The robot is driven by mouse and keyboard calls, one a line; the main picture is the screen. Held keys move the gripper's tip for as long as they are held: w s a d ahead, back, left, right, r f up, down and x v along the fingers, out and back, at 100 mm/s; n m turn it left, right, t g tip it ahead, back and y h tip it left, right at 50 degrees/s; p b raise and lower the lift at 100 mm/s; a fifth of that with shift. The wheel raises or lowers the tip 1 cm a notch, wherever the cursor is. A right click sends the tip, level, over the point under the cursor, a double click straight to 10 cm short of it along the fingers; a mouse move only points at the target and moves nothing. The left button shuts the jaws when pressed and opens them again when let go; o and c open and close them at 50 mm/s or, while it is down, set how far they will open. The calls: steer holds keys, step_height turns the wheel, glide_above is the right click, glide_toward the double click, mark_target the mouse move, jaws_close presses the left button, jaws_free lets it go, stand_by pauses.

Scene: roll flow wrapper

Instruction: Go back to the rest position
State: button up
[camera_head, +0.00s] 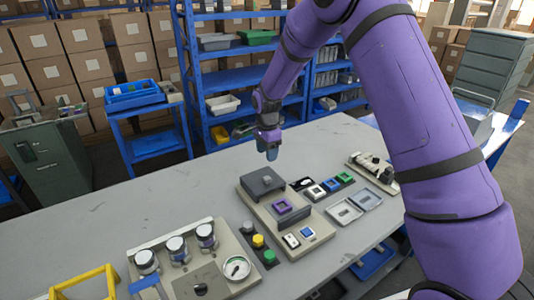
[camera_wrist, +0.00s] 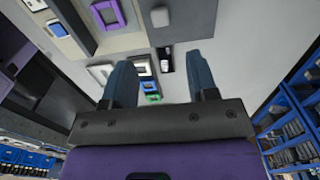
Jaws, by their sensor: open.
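My gripper (camera_head: 268,148) hangs from the purple arm over the grey table (camera_head: 130,204), above the far end of a beige machine base. In the wrist view my gripper (camera_wrist: 163,88) shows two dark blue-grey fingers spread apart with nothing between them. The beige base (camera_head: 318,234) carries a grey block (camera_head: 262,182), a purple square frame (camera_head: 282,206) and small white and blue buttons. The purple frame also shows at the top of the wrist view (camera_wrist: 108,14). The fingers are apart from these parts.
A row of small coloured frames (camera_head: 330,185) lies right of the base. A panel with gauges (camera_head: 206,272) and a yellow frame (camera_head: 84,284) are at the front left. Blue shelves (camera_head: 232,78) and cardboard boxes (camera_head: 82,36) stand behind. The table's left rear is clear.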

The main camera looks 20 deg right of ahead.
steer(key=s+d+r+n+t, duration=0.1)
steer(key=s+d+r+n, duration=0.2)
steer(key=s+r, duration=0.7)
steer(key=s+d+r+n+t, duration=0.2)
steer(key=s+d+r+n, duration=0.3)
steer(key=r, duration=0.9)
steer(key=s+d+r+n+t, duration=0.1)
steer(key=s+r+n, duration=0.1)
steer(key=s, duration=1.1)
steer(key=s+d+r+n+t, duration=0.1)
steer(key=s+d+r+n, duration=0.1)
steer(key=s, duration=1.1)
steer(key=shift+s+r+n, duration=0.25)
steer(key=shift+r+n, duration=0.5)
steer(key=shift+n, duration=0.45)
